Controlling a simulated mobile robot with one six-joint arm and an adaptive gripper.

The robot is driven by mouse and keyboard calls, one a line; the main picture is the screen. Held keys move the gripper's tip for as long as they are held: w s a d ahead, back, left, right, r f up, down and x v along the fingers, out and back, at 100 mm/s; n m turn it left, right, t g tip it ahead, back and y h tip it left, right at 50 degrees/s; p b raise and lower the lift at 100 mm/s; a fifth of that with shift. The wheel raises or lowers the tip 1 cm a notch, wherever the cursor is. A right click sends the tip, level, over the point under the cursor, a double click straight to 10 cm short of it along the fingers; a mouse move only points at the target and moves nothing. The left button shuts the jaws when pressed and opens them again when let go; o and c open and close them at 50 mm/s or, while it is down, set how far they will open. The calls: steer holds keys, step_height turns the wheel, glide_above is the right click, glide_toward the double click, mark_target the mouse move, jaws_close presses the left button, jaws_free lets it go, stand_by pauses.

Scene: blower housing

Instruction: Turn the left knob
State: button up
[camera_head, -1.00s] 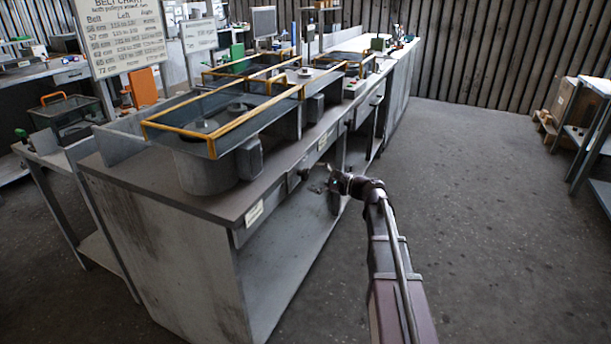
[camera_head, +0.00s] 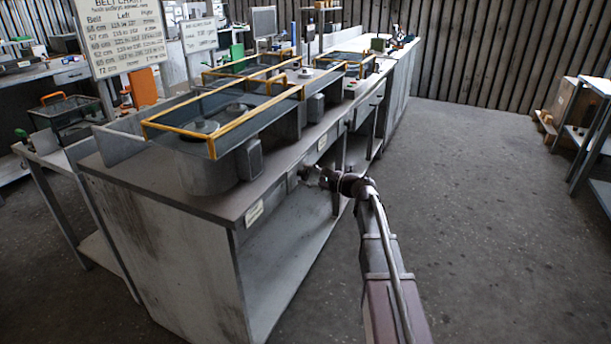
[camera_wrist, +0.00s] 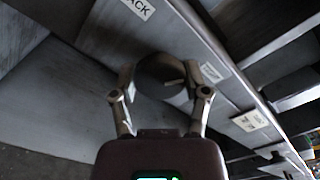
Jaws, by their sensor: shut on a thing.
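A round dark knob (camera_wrist: 158,70) sits on the grey front panel of the near bench in the wrist view. My gripper (camera_wrist: 160,84) has one finger on each side of the knob and is shut on it. In the head view my gripper (camera_head: 309,174) is at the bench's front panel, below the worktop edge. The knob is too small and covered there to make out. A small white label (camera_wrist: 212,71) is on the panel just right of the knob.
The near bench (camera_head: 160,245) carries a blower housing with a yellow-framed mesh guard (camera_head: 205,128). An open shelf (camera_head: 275,260) lies below the panel. A belt chart (camera_head: 122,38) stands behind. The floor to the right (camera_head: 470,170) is clear.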

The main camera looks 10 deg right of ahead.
steer(key=shift+a+n, duration=0.1)
steer(key=shift+n, duration=2.6)
steer(key=o, duration=1.2)
steer(key=shift+c, duration=0.2)
steer(key=v, duration=1.2)
